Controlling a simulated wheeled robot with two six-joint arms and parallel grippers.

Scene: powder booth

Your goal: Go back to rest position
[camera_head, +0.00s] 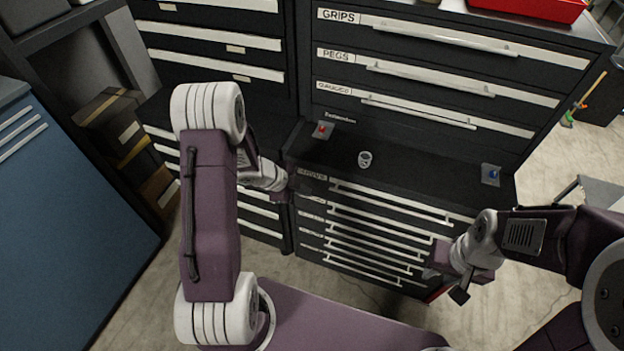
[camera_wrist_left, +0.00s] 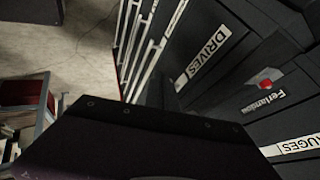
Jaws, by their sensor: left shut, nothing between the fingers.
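My left gripper (camera_head: 309,186) is dark and hard to make out against the cabinet. It is shut and empty, in front of the top drawer of the lower tool cabinet (camera_head: 420,184), by its left end. My right gripper (camera_head: 447,284) hangs at the right, in front of the lower drawers. Its fingers are too dark and small to tell whether they are apart. I see nothing held in it.
A small white cup-like item (camera_head: 365,159) stands on the cabinet's ledge, between a red-knobbed piece (camera_head: 322,130) and a blue-knobbed piece (camera_head: 490,174). Upper drawers read GRIPS, PEGS and GAUGES. Boxes (camera_head: 130,135) and a blue cabinet (camera_head: 60,210) stand left.

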